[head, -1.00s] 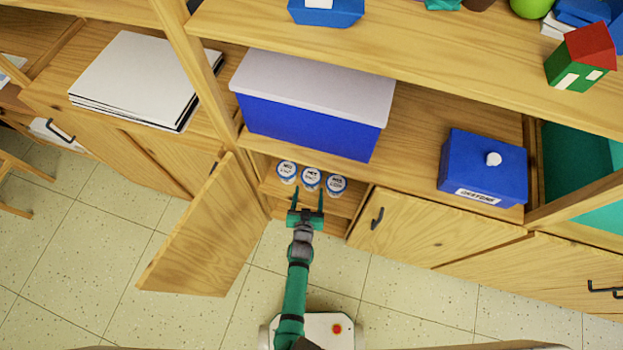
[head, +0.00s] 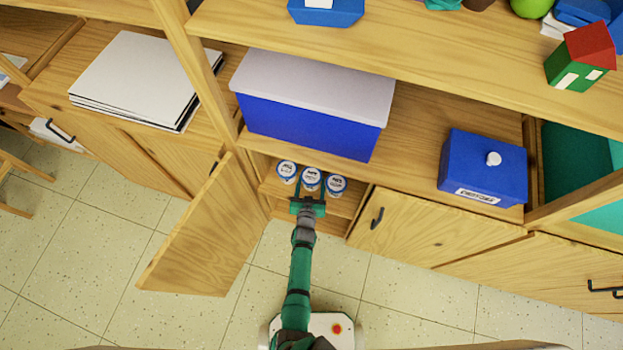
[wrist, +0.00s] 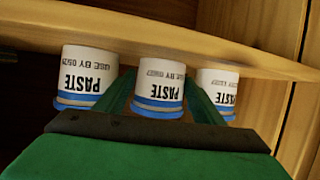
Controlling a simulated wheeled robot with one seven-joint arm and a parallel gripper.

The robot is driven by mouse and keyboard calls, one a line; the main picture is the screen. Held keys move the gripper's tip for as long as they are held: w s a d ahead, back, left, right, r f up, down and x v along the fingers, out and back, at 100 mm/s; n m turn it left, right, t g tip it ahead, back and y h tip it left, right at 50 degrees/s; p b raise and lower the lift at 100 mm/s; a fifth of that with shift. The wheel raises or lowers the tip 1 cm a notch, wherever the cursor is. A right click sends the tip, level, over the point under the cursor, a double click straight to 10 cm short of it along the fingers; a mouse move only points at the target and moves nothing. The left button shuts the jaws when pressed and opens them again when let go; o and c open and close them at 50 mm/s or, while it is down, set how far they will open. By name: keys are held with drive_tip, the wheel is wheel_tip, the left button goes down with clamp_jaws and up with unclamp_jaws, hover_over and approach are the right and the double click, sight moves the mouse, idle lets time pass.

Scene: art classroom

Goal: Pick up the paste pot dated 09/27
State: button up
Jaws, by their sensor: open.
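Three white paste pots with blue-rimmed lids stand in a row inside the open cupboard. In the wrist view they appear upside down. The middle pot (wrist: 160,84) has a date that looks like 09/27; it is also the middle one in the head view (head: 311,179). The wrist view's left pot (wrist: 84,78) has a date starting 05, partly turned away. The right pot (wrist: 217,90) has a date too small to read surely. My gripper (head: 310,188) is open, its fingers reaching either side of the middle pot; it also shows in the wrist view (wrist: 159,90). Contact cannot be told.
The open cupboard door (head: 203,235) stands left of my arm. A closed door (head: 425,228) is to the right. A blue box with a pale lid (head: 312,117) sits on the shelf above the pots. A smaller blue box (head: 484,165) sits farther right.

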drive_tip(key=c, duration=0.9)
drive_tip(key=shift+c, duration=0.2)
drive_tip(key=shift+r, duration=0.1)
